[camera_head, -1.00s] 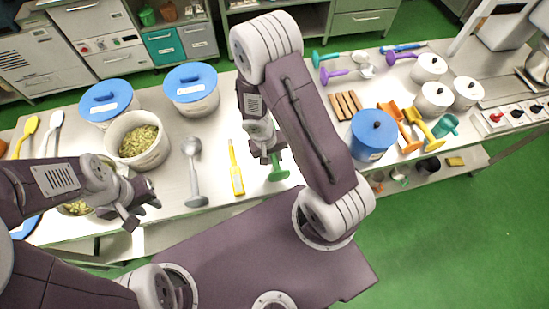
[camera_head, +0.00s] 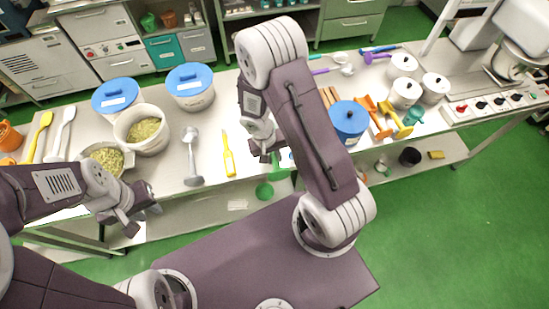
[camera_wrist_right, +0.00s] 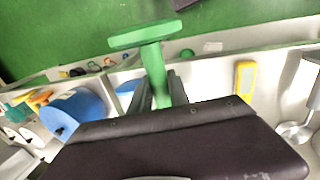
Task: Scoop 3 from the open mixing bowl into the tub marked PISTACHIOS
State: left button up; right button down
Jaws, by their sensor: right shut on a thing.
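My right gripper (camera_head: 268,156) is shut on a green scoop (camera_head: 279,170), held near the table's front edge. In the right wrist view the green T-shaped grip (camera_wrist_right: 146,36) and its stem rise between the fingers (camera_wrist_right: 160,95); the scoop's other end is hidden. My left gripper (camera_head: 143,212) looks open and empty, in front of the table edge. A steel bowl (camera_head: 127,172) with green pieces stands behind it, partly covered by my left arm. An open white tub (camera_head: 150,147), also holding green pieces, stands behind the bowl. I cannot read any label.
Two blue-lidded tubs (camera_head: 115,92) (camera_head: 191,84) stand behind. A metal scoop (camera_head: 192,155) and yellow spatula (camera_head: 228,155) lie between the tub and my right arm. A blue-lidded pot (camera_head: 348,120) stands right. A green round thing (camera_head: 263,190) is on the lower shelf.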

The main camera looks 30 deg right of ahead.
jog(key=shift+w+r, duration=0.15)
jog(key=shift+r, duration=0.15)
jog(key=r+p, duration=0.4)
jog(key=shift+s+r, duration=0.2)
jog(key=shift+r, duration=0.1)
jog(key=shift+w+f, duration=0.1)
jog(key=shift+f, duration=0.05)
